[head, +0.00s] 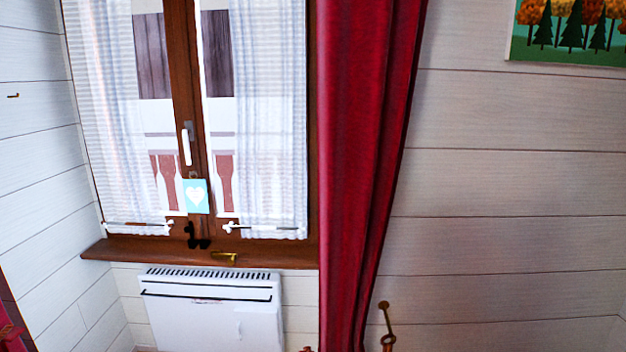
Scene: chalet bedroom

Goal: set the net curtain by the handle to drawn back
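A white net curtain (272,120) hangs over the right pane of the brown wooden window, its folds densest toward the right side. Another white net curtain (112,120) hangs over the left pane, with its folds mostly toward the left. Between the two panes is the window handle (187,145), pointing down on the middle frame. Both curtains end just above the sill, with small white pieces at their lower inner corners. I cannot tell exactly where the inner edge of each net lies against the bright view outside. Neither of my grippers is in view.
A red curtain (365,150) hangs right of the window. Small dark and brass items lie on the sill (140,251). A white heater (210,315) is below. A brass hook (386,322) is right of the red curtain.

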